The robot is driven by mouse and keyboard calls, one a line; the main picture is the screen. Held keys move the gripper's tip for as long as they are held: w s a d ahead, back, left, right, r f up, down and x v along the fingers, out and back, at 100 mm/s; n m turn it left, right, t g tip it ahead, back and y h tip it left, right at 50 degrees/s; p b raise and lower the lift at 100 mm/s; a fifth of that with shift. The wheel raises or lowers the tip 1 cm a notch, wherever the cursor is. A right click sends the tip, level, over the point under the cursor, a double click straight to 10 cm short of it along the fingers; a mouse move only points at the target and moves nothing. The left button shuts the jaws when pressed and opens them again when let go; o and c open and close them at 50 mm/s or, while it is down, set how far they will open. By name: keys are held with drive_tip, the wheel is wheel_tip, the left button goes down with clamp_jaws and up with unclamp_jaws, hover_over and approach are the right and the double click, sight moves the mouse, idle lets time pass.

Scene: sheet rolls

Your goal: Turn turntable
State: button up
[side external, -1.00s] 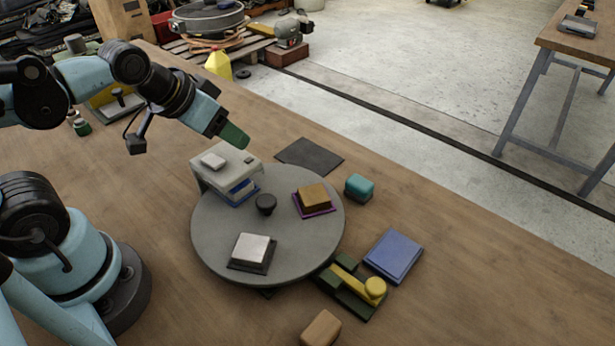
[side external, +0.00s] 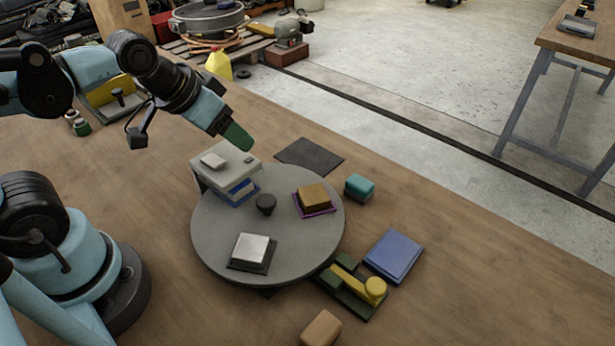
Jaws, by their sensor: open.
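The round grey turntable (side external: 222,255) lies flat on the wooden table. A black knob (side external: 265,204) stands near its middle. On its top sit a silver block on a dark pad (side external: 251,252), a brown block on a purple pad (side external: 314,198), and a blue item (side external: 240,193) partly hidden under a light grey cover (side external: 227,164). My gripper (side external: 239,138) has green fingertips and is above the back of the grey cover, apart from the turntable. It is open and holds nothing that I can see; the gap between its fingers is hard to make out.
A teal block (side external: 359,187), a blue pad (side external: 393,256), a dark flat mat (side external: 309,155) and a tan block (side external: 321,328) lie around the turntable. A green base with a yellow lever (side external: 358,283) stands close to its lower right rim. The table front right is clear.

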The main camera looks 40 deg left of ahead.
sight(266, 200)
drive_tip(key=d+r+m+g, duration=0.35)
drive_tip(key=d+g, duration=0.25)
drive_tip(key=d, duration=0.3)
drive_tip(key=shift+n, duration=0.35)
drive_tip(key=shift+s+f, duration=0.15)
drive_tip(key=shift+f, duration=1.75)
drive_tip(key=shift+s+f, duration=0.2)
drive_tip(key=shift+f, duration=1.75)
drive_tip(key=shift+s+f, duration=0.15)
drive_tip(key=shift+f, duration=1.75)
clamp_jaws()
